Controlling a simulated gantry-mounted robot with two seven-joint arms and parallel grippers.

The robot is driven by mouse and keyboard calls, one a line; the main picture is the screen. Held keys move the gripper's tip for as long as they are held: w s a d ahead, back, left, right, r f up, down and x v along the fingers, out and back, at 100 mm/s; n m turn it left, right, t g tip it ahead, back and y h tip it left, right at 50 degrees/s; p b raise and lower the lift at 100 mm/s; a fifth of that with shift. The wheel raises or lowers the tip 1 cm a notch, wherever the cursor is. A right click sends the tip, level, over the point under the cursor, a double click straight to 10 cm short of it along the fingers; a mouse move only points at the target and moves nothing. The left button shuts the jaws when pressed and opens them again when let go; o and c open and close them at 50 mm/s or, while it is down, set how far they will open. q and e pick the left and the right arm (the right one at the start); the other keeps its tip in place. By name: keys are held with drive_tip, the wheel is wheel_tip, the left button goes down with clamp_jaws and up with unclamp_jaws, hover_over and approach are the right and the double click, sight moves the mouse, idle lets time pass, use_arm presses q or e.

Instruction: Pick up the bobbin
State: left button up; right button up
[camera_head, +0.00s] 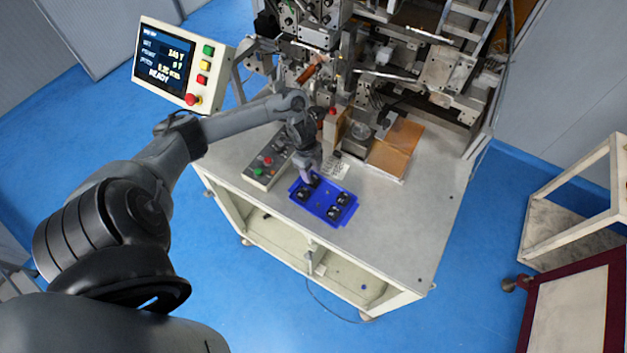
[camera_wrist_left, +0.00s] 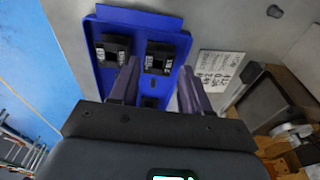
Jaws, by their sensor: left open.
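Several black bobbins sit in a blue tray (camera_head: 346,217) on the grey machine table. In the head view one bobbin (camera_head: 333,212) is at the tray's front right. My left gripper (camera_head: 309,177) points down over the tray's back left part, and the arm hides some of that end. In the left wrist view the fingers (camera_wrist_left: 156,85) are open, with a bobbin (camera_wrist_left: 158,58) ahead of and between the tips. Another bobbin (camera_wrist_left: 114,50) lies to the left of it, and a third (camera_wrist_left: 149,102) shows partly between the fingers. The blue tray rim also shows (camera_wrist_left: 140,17). My right gripper is not seen.
A button box (camera_head: 262,168) stands left of the tray. A printed label (camera_head: 336,167) lies behind the tray. The coil winder (camera_head: 390,60) fills the table's back, with a brown plate (camera_head: 392,150) before it. The table right of the tray is clear.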

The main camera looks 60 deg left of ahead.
sight(314, 181)
use_arm(q)
drive_tip(key=shift+w+d+f, duration=0.1)
drive_tip(key=shift+d+f, duration=0.15)
drive_tip(key=shift+f, duration=0.35)
drive_tip(key=shift+d+f, duration=0.2)
drive_tip(key=shift+f, duration=1.05)
drive_tip(key=c, duration=0.7)
drive_tip(key=shift+r, duration=0.15)
drive_tip(key=shift+w+r, duration=0.1)
drive_tip(key=shift+r, duration=0.4)
drive_tip(key=r, duration=0.1)
drive_tip(key=d+r, duration=0.1)
drive_tip(key=r, duration=0.1)
drive_tip(key=shift+r, duration=0.2)
drive_tip(key=d+r, duration=0.2)
drive_tip(key=d, duration=0.1)
drive_tip(key=d+r+p, duration=0.1)
drive_tip(key=d+r, duration=0.1)
drive_tip(key=d, duration=0.2)
drive_tip(key=d+r, duration=0.2)
drive_tip(key=d, duration=0.1)
drive_tip(key=shift+d+r, duration=0.2)
drive_tip(key=shift+d, duration=0.15)
